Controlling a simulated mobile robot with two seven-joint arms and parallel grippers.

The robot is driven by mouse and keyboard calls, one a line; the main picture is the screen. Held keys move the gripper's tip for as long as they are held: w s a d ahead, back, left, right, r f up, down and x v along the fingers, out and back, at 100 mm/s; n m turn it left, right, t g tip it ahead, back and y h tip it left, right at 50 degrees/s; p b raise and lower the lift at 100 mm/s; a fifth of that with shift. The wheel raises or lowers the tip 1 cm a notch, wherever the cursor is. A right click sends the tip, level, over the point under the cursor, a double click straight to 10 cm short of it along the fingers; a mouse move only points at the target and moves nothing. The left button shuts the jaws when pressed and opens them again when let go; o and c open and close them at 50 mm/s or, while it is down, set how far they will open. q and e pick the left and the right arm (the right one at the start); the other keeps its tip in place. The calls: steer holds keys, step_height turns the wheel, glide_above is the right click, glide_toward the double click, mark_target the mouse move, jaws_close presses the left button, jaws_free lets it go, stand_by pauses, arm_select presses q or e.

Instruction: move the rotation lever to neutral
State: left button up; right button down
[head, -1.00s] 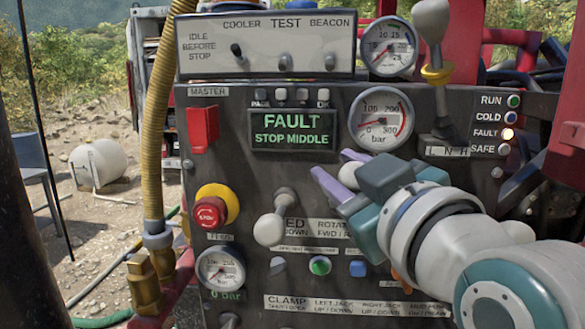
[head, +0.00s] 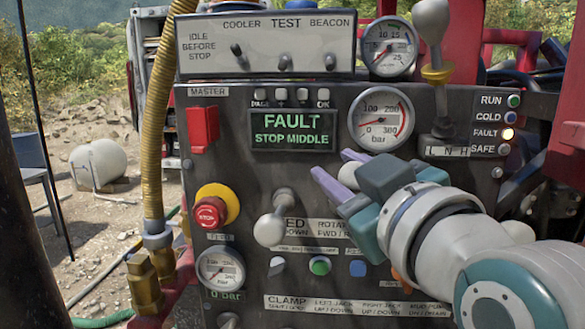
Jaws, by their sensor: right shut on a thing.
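The rotation lever's pale round knob (head: 349,175) shows between the purple-tipped fingers of my right gripper (head: 342,170), above the label that reads ROTAT. My right gripper is shut on it, and the gripper body hides the lever's shaft and base. The feed lever (head: 270,228), with a white knob, stands to the left and is apart from the gripper. The display (head: 293,130) reads FAULT, STOP MIDDLE in green. My left gripper is not in view.
A red emergency stop button (head: 210,212) with a yellow collar is at the left. A gear lever (head: 432,70) rises above the L N H plate at upper right. Small buttons, including a green one (head: 320,265), lie below my gripper. The FAULT lamp (head: 508,134) is lit.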

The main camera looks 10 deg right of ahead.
steer(key=shift+f+b, duration=0.25)
steer(key=shift+b, duration=0.15)
steer(key=f+t+b, duration=0.1)
steer(key=b, duration=0.2)
steer(key=s+f+n+t+b, duration=0.1)
steer(key=b, duration=0.2)
steer(key=s+f+t+b, duration=0.1)
steer(key=b, duration=0.2)
steer(key=shift+s+a+f+n+y, duration=0.15)
steer(key=shift+a+n+y, duration=0.2)
steer(key=shift+n+y, duration=0.05)
steer(key=c, duration=0.5)
jaws_free()
steer(key=shift+s, duration=0.1)
